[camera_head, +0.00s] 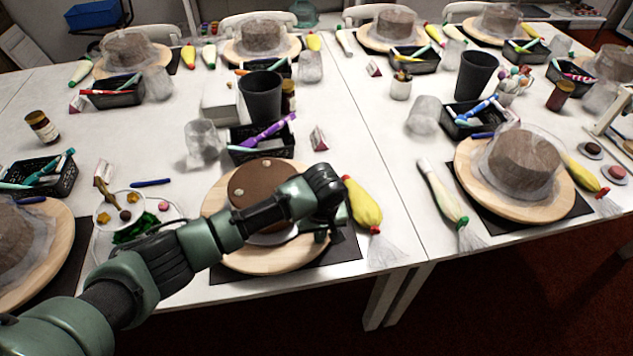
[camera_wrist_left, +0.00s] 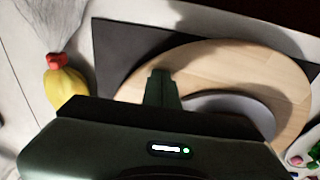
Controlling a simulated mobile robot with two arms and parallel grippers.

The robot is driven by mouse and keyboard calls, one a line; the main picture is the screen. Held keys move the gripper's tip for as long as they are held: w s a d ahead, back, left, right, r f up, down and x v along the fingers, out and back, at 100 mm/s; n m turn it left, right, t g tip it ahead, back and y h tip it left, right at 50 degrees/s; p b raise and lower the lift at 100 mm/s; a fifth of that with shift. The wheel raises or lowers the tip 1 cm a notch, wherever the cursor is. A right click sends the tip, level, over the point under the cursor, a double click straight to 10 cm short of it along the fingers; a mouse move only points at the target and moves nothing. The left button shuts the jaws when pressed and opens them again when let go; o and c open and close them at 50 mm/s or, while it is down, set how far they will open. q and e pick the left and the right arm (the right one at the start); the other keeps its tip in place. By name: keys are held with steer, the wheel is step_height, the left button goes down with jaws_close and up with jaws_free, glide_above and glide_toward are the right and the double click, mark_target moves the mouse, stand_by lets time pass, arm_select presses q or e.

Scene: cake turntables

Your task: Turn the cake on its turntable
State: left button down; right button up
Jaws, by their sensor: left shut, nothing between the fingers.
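A brown cake (camera_head: 262,187) with small pale dots on top sits on a round wooden turntable (camera_head: 262,262) in the middle front of the head view. My left arm reaches across the cake from the left, hiding part of it. My left gripper (camera_head: 318,236) is at the right side of the turntable, pointing down, its fingers shut and empty. In the left wrist view the fingers (camera_wrist_left: 161,88) are over the wooden turntable (camera_wrist_left: 235,62), beside the pale cake board (camera_wrist_left: 225,105). I cannot tell if they touch the wood. My right gripper is not in view.
A dark mat (camera_head: 342,248) lies under the turntable. A yellow piping bag (camera_head: 362,205) lies close to its right; it also shows in the left wrist view (camera_wrist_left: 65,90). A black basket (camera_head: 262,142) stands behind. A covered cake (camera_head: 522,160) stands on another turntable at right.

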arm_select(q)
steer(key=shift+w, duration=0.1)
steer(key=w+b, duration=0.1)
steer(key=w+d+b, duration=0.1)
steer(key=w, duration=0.1)
steer(key=w+d+b, duration=0.1)
steer(key=w, duration=0.1)
steer(key=shift+d+f, duration=0.1)
steer(key=shift+f, duration=0.1)
steer(key=shift+w+d+r+b, duration=0.1)
steer(key=shift+w+d+b, duration=0.05)
steer(key=shift+w+b, duration=0.2)
steer(key=shift+r, duration=0.1)
step_height(320, 180, up, 3)
steer(key=p, duration=0.3)
steer(key=shift+p, duration=0.3)
